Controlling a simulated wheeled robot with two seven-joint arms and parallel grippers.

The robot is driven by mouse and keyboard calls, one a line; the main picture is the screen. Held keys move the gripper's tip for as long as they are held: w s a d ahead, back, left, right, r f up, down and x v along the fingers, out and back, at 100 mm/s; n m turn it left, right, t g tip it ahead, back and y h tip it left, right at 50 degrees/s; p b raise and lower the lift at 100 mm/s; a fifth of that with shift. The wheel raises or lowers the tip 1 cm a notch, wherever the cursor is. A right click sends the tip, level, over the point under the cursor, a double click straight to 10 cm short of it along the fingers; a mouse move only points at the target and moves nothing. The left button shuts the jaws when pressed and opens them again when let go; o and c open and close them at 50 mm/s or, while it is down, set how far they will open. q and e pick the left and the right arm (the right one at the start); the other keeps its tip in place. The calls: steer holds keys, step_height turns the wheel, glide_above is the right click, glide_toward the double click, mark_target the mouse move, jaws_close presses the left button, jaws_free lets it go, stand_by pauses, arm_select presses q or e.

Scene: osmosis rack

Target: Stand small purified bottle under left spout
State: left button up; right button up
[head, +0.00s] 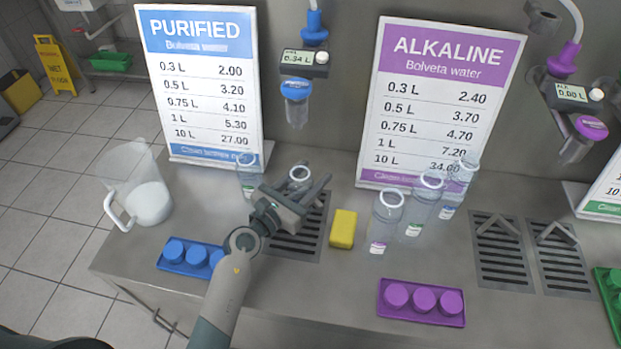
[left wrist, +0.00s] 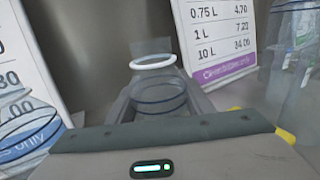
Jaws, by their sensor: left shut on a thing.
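My left gripper (head: 312,187) is shut on a small clear bottle with a white neck ring (head: 300,173). The bottle also shows between the fingers in the left wrist view (left wrist: 158,95), looking upright. In the head view it is below the blue-topped left spout (head: 296,98), over the back part of the left drain grate (head: 298,240). My gripper hides the bottle's lower part, so I cannot tell whether its base touches the grate. My right gripper is not in view.
Another clear bottle (head: 246,178) stands just left of my gripper, by the purified sign (head: 203,85). A yellow sponge (head: 343,229) and several alkaline bottles (head: 385,222) are to the right. Blue caps (head: 191,257) sit in front; a clear jug (head: 140,190) is at left.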

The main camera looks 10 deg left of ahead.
arm_select(q)
steer(key=o, duration=1)
steer(key=shift+f, duration=0.1)
